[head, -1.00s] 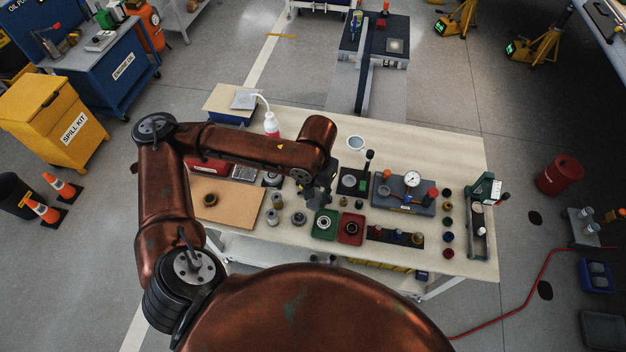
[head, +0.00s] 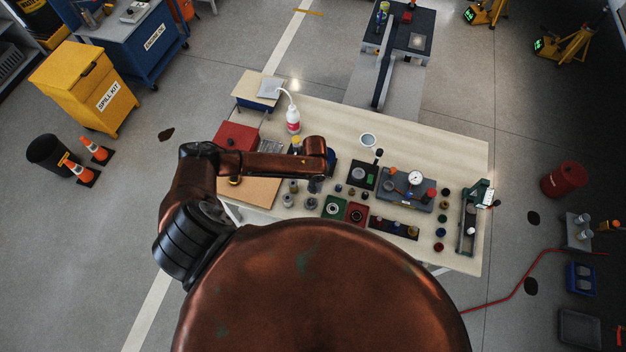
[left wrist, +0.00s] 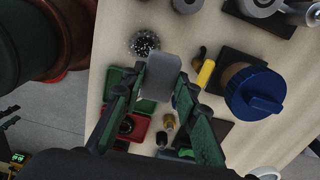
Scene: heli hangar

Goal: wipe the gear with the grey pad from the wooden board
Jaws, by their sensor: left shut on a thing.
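My left gripper (left wrist: 160,88) is shut on a grey pad (left wrist: 160,74), a small rounded block held between the fingertips. In the head view the left gripper (head: 315,186) is over the near middle of the workbench, and the pad is not clear there. A silvery toothed gear (left wrist: 144,43) lies on the bench just beyond the pad in the left wrist view; it also shows small in the head view (head: 311,203). I cannot tell whether pad and gear touch. A brown wooden board (head: 262,193) lies at the bench's left, partly behind my arm. My right gripper is not in view.
Green (head: 334,207) and red (head: 355,213) trays sit right of the gear. A blue-capped jar (left wrist: 255,92) and a yellow-handled tool (left wrist: 205,73) stand close to the gripper. Several metal cylinders are left of the gear. The back of the bench (head: 335,125) is fairly clear.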

